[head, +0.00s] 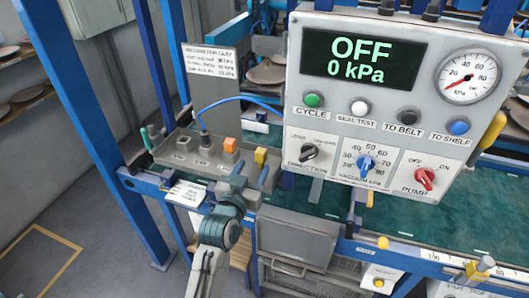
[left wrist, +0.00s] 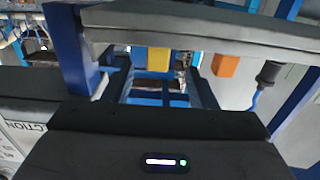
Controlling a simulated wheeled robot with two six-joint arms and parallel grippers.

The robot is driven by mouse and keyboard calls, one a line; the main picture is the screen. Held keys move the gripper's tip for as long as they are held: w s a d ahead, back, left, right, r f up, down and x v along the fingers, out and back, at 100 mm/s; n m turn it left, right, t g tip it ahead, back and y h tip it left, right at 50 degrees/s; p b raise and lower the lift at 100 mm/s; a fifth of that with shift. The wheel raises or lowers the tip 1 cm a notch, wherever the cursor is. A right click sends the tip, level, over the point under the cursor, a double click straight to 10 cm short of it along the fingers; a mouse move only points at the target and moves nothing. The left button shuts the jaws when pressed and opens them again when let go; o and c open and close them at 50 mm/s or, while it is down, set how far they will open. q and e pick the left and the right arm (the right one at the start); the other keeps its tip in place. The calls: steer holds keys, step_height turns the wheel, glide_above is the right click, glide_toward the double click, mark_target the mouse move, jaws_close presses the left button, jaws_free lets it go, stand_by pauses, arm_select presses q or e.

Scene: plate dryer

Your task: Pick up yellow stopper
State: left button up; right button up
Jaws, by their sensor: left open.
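The yellow stopper (head: 261,156) stands upright in a grey tray (head: 190,157) at the left of the bench. My left gripper (head: 252,173) is open just in front of it, with one finger to either side in the head view. In the left wrist view the yellow stopper (left wrist: 158,60) shows beyond my open fingers (left wrist: 163,88), roughly between them. I cannot tell whether the fingers touch it. Its lower part is hidden in the head view. My right gripper is not in view.
An orange stopper (head: 230,145) stands left of the yellow one; in the left wrist view it (left wrist: 225,65) is on the right. A dark plug with a blue hose (head: 204,137) stands farther left. The control panel (head: 385,100) rises close on the right.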

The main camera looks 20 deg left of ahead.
mark_target(263, 148)
arm_select(q)
steer(key=shift+w+r, duration=0.3)
steer(key=shift+w, duration=0.45)
steer(key=shift+w+r+p, duration=0.15)
steer(key=shift+w+p, duration=0.1)
steer(key=shift+p, duration=0.2)
steer(key=shift+w+p, duration=0.4)
steer(key=shift+w, duration=0.6)
steer(key=w, duration=0.1)
steer(key=w+p, duration=0.2)
steer(key=shift+w+d+r, duration=0.2)
steer(key=shift+w+d, duration=0.05)
steer(key=shift+d, duration=0.05)
steer(key=shift+w+f, duration=0.2)
steer(key=shift+w, duration=0.35)
steer(key=shift+s, duration=0.1)
steer(key=c, duration=0.9)
steer(key=shift+c, duration=0.8)
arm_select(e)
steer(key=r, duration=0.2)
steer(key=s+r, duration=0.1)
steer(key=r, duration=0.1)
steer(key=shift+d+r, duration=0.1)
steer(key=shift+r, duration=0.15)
arm_select(q)
steer(key=shift+r, duration=0.15)
